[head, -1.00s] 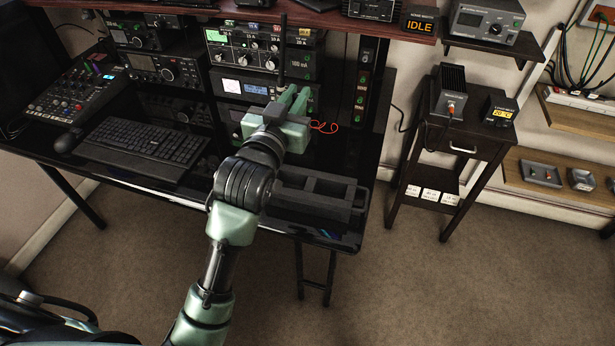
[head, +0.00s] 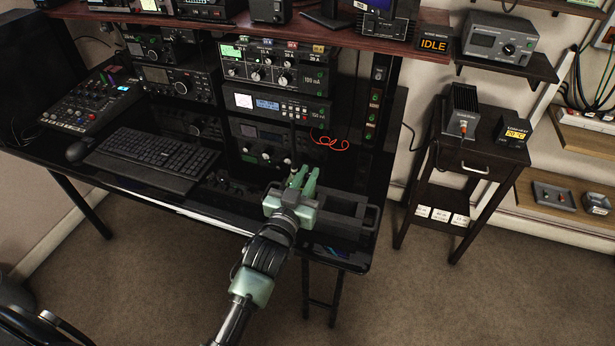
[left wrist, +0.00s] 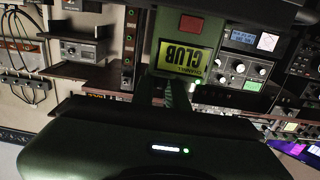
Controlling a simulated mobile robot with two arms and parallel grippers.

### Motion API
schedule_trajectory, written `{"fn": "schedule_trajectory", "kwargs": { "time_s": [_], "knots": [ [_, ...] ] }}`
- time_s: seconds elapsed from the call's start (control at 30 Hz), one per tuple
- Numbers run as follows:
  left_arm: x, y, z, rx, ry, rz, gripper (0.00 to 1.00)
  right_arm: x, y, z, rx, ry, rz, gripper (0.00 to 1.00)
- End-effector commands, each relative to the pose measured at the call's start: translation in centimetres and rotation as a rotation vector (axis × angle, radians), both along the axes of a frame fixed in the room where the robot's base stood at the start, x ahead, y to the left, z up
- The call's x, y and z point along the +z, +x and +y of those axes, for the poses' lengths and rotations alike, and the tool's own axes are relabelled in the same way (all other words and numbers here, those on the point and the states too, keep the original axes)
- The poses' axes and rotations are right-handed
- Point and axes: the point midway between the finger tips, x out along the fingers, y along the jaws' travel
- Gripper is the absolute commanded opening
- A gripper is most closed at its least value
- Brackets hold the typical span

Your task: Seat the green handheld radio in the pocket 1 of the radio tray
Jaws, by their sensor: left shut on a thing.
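The green handheld radio (left wrist: 178,28) shows close up in the left wrist view, with a yellow screen reading CLUB upside down and a red patch. My left gripper (head: 302,180) is shut on it. In the head view the radio body is mostly hidden by the gripper, and a thin dark antenna seems to rise behind the fingers. The dark grey radio tray (head: 350,224) lies at the front right of the desk. The gripper is over its left part; that part is hidden, and I cannot tell whether the radio touches the tray. My right gripper is not in view.
Stacked rack units (head: 275,105) stand behind the tray, with an orange wire (head: 330,142) hanging in front. A keyboard (head: 150,155) lies to the left. A dark side table (head: 470,150) stands to the right, apart from the desk.

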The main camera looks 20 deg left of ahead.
Motion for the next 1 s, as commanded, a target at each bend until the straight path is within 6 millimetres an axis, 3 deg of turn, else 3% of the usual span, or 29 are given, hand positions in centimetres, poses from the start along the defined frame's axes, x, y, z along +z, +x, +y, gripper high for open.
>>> {"fn": "schedule_trajectory", "kwargs": {
  "time_s": [0.37,0.4,0.47,0.87,1.0],
  "knots": [
    [-0.3,0.0,0.0,0.000,0.000,-0.004,0.00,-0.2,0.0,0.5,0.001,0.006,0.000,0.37],
    [-0.4,0.0,0.0,0.000,0.000,-0.001,0.20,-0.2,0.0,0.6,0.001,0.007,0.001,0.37],
    [-0.4,0.0,0.0,0.000,0.000,-0.001,0.36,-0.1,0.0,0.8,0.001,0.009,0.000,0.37],
    [0.0,-0.1,0.0,0.000,0.000,-0.001,0.36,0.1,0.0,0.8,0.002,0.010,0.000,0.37],
    [-0.3,-2.1,0.1,0.000,-0.001,0.002,0.36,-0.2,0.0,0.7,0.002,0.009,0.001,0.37]
  ]
}}
